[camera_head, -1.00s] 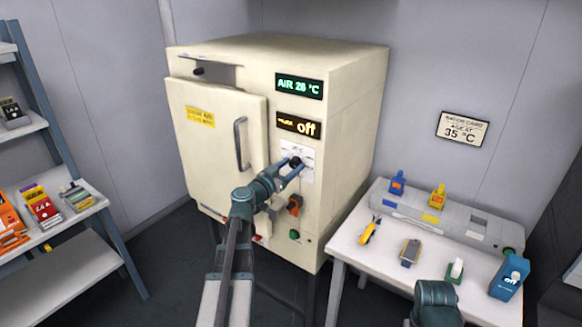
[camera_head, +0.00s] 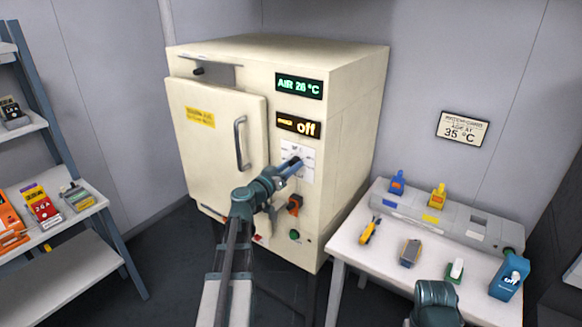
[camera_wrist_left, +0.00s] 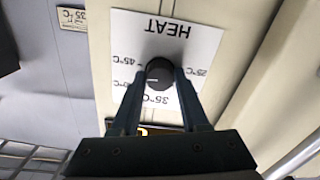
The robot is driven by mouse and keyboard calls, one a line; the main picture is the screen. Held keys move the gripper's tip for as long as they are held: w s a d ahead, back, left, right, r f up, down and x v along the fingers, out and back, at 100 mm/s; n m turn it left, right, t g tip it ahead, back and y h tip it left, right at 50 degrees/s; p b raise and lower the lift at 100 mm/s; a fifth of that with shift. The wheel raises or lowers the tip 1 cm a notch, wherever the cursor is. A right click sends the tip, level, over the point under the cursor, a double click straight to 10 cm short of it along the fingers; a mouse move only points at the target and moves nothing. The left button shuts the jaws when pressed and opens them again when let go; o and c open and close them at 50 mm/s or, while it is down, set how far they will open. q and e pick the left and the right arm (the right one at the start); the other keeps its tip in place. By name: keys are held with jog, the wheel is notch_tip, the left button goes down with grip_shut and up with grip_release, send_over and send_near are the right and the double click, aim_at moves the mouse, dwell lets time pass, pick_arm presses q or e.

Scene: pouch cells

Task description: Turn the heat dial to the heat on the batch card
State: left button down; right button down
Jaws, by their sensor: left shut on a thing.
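The heat dial (camera_wrist_left: 159,74) is a round black knob on a white plate (camera_wrist_left: 188,32) marked HEAT, upside down in the left wrist view. My left gripper (camera_wrist_left: 160,80) is shut on the dial, one finger on each side. In the head view my left gripper (camera_head: 294,165) covers the knob. The batch card (camera_head: 463,128) on the wall reads 35 °C.
The cream oven (camera_head: 340,130) has its door (camera_head: 205,150) at left, a green AIR display (camera_head: 299,86) and an amber display (camera_head: 298,126) reading off. An orange switch (camera_head: 294,205) sits below the dial. A white table (camera_head: 375,260) stands right, a shelf (camera_head: 60,270) left.

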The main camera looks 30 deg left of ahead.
pick_arm(q)
jog(key=n, duration=0.4)
jog(key=shift+n, duration=0.4)
jog(key=n, duration=0.3)
jog(key=shift+n, duration=0.3)
jog(key=n, duration=0.4)
jog(key=shift+f+n, duration=0.1)
jog(key=shift+n, duration=2)
jog(key=shift+c, duration=2)
grip_release()
jog(key=shift+s, duration=0.1)
